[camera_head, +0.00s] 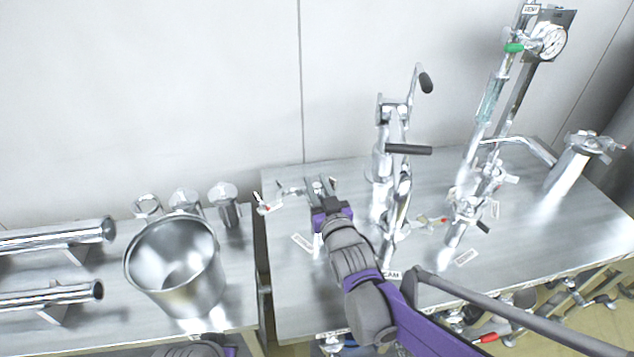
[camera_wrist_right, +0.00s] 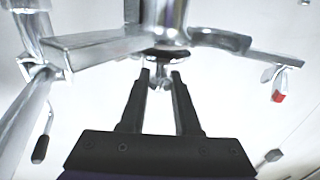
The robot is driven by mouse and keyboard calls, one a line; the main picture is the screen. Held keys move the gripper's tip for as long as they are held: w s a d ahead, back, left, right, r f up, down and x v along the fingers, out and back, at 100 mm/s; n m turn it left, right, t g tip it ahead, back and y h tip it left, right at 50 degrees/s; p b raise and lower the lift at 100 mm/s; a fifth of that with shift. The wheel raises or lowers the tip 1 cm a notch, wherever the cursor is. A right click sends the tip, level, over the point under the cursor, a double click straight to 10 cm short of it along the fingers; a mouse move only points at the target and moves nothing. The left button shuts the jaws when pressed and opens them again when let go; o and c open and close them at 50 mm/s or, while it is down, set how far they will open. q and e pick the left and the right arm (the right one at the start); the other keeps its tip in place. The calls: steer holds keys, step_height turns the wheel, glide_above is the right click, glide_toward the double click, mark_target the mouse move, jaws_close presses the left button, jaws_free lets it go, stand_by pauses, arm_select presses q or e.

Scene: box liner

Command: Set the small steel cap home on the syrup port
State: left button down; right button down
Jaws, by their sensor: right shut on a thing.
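My right gripper (camera_head: 318,184) reaches over the left part of the right-hand bench. In the right wrist view its two black fingers (camera_wrist_right: 160,78) are closed on a small bright steel piece (camera_wrist_right: 160,82), which I take to be the small steel cap. A dark round face sits just above it, under a steel cylindrical fitting (camera_wrist_right: 165,20) with arms to both sides. I cannot tell whether the cap touches that fitting. The syrup port cannot be singled out; the nearby white label (camera_head: 303,242) is too small to read. My left gripper is out of view.
A steel bucket (camera_head: 176,268) and several steel caps or cups, one at the right (camera_head: 224,200), stand on the left bench. A red-tipped valve (camera_head: 266,205) lies left of my right gripper. A tall lever fitting (camera_head: 398,150) and gauge column (camera_head: 490,110) stand to its right.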

steer(key=shift+f, duration=0.35)
stand_by(0.5)
steer(key=c, duration=0.5)
jaws_free()
steer(key=shift+c, duration=0.2)
steer(key=v, duration=1.1)
steer(key=shift+b, duration=0.3)
